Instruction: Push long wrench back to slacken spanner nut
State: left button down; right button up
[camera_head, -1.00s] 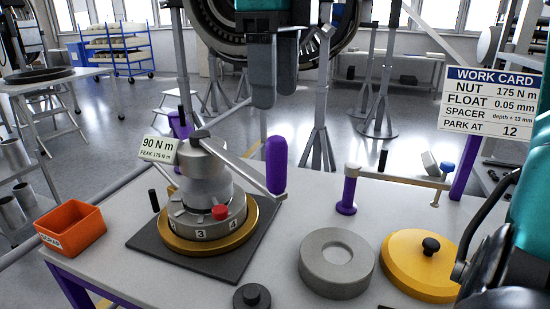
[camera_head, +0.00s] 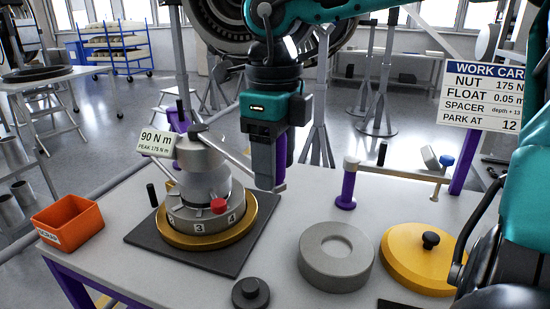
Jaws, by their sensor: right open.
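The long wrench (camera_head: 238,160) is a grey bar running from the top of the silver spanner tower to an upright purple handle (camera_head: 281,158) at its right end. My right gripper (camera_head: 264,184) is open and pointing down in front of the handle, hiding most of it. I cannot tell whether they touch. The silver tower (camera_head: 197,168) stands over a numbered grey ring (camera_head: 183,222) with a red knob (camera_head: 218,206), on a gold base. The nut itself is not clearly visible. A tag (camera_head: 156,143) reads 90 N m, peak 175 N m. My left gripper is not in view.
The bench also holds an orange bin (camera_head: 68,227), a grey ring (camera_head: 336,257), a yellow disc (camera_head: 418,264) with a black knob, and a small black knobbed part (camera_head: 250,293). A grey bar on a purple post (camera_head: 347,188) stands at the right. A work card (camera_head: 483,97) hangs behind.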

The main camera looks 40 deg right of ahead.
grip_shut()
dwell(0.5)
